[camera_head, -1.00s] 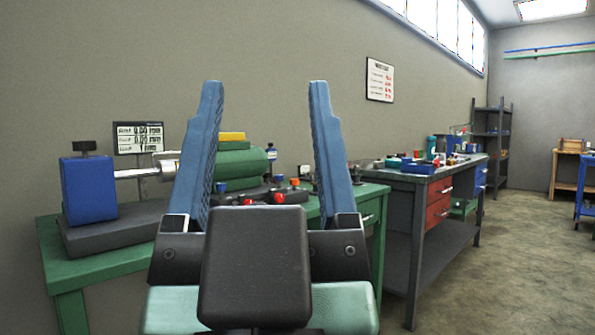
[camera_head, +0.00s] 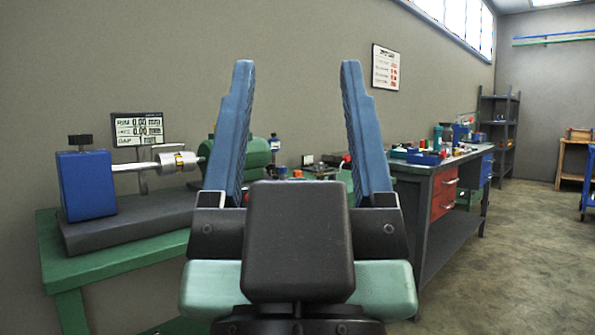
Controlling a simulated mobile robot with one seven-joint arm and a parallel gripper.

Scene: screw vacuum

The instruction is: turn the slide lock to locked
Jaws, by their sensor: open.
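My gripper (camera_head: 297,130) is in the foreground, its two blue fingers spread wide with nothing between them. Behind it to the left, a machine stands on the green bench (camera_head: 75,263): a blue block (camera_head: 86,186) with a black knob (camera_head: 80,140) on top, a metal shaft with a silver and yellow collar (camera_head: 178,162), and a green cylinder (camera_head: 257,152) partly hidden by my left finger. Small red and orange controls (camera_head: 297,174) show between the fingers. I cannot tell which part is the slide lock or its state.
A readout panel (camera_head: 137,129) stands behind the shaft. To the right, a grey workbench (camera_head: 425,168) with red drawers (camera_head: 444,193) carries small items. A dark shelf (camera_head: 497,135) stands farther back.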

